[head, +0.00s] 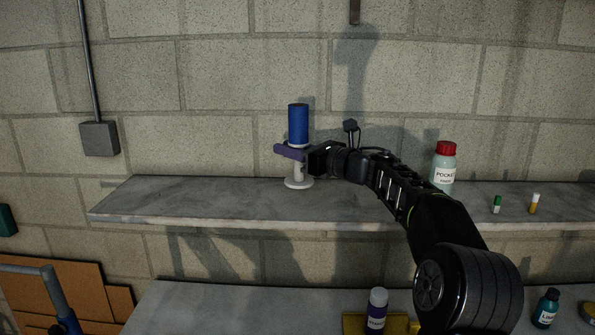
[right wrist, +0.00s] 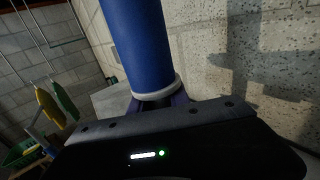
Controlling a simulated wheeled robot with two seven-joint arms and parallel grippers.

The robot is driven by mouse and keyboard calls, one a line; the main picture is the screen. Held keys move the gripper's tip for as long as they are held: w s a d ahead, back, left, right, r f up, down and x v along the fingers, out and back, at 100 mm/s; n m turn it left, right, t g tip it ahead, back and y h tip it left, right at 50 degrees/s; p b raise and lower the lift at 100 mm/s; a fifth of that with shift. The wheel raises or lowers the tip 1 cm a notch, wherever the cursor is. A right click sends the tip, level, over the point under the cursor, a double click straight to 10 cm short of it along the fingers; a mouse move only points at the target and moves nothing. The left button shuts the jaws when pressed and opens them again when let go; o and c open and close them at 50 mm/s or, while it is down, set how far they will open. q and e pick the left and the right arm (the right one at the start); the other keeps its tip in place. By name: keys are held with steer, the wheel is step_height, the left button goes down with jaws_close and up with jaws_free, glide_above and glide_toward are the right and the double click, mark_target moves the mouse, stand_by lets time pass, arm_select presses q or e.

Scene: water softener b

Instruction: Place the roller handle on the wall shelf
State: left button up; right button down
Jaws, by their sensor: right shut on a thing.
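The roller handle (head: 298,124) is upright, with a blue cylinder on top, a white neck and a round white base. My right gripper (head: 291,152) reaches in from the right and is shut around its neck, just below the blue part. The base appears to be at the top surface of the wall shelf (head: 215,200), left of its middle; I cannot tell for sure whether it touches. In the right wrist view the blue cylinder (right wrist: 138,40) rises beyond the gripper, and the lower part is hidden. My left gripper is not in view.
A white bottle with a red cap (head: 444,170) and two small vials (head: 497,205) (head: 534,204) stand on the shelf to the right. The shelf's left part is clear. Below, a lower surface (head: 230,305) holds a purple-labelled bottle (head: 376,312) and a teal bottle (head: 546,308).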

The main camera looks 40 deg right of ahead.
mark_target(289, 177)
steer(key=shift+f, duration=0.75)
step_height(289, 177, down, 4)
steer(key=shift+r+p, duration=0.2)
steer(key=shift+p, duration=0.2)
steer(key=shift+f, duration=0.1)
steer(key=shift+f, duration=0.1)
steer(key=c, duration=1.2)
jaws_free()
steer(key=shift+c, duration=0.2)
